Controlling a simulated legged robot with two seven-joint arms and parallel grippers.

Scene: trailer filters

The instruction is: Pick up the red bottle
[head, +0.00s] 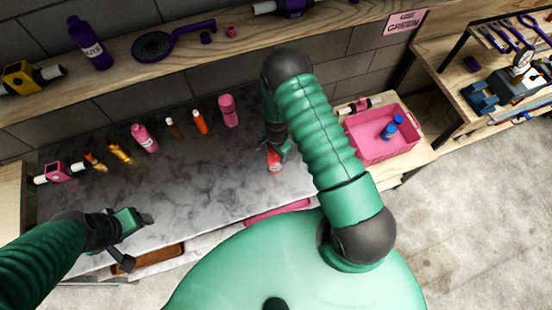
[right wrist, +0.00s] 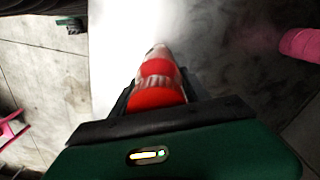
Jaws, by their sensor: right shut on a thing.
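The red bottle (head: 274,160) is at the right part of the grey worktop in the head view, partly hidden by my right gripper (head: 279,150). In the right wrist view the red bottle (right wrist: 158,83) lies between the two dark fingers, with its narrow tip pointing away from the palm. My right gripper is shut on it. I cannot tell whether the bottle touches the worktop. My left gripper (head: 136,238) is at the front left edge of the worktop, with its fingers apart and nothing between them.
Several bottles stand along the back of the worktop (head: 80,205), among them a pink bottle (head: 144,138), an orange one (head: 199,122) and a pink canister (head: 229,110). A pink bin (head: 372,157) with a blue bottle (head: 391,127) is at right. A wooden shelf (head: 120,68) runs above.

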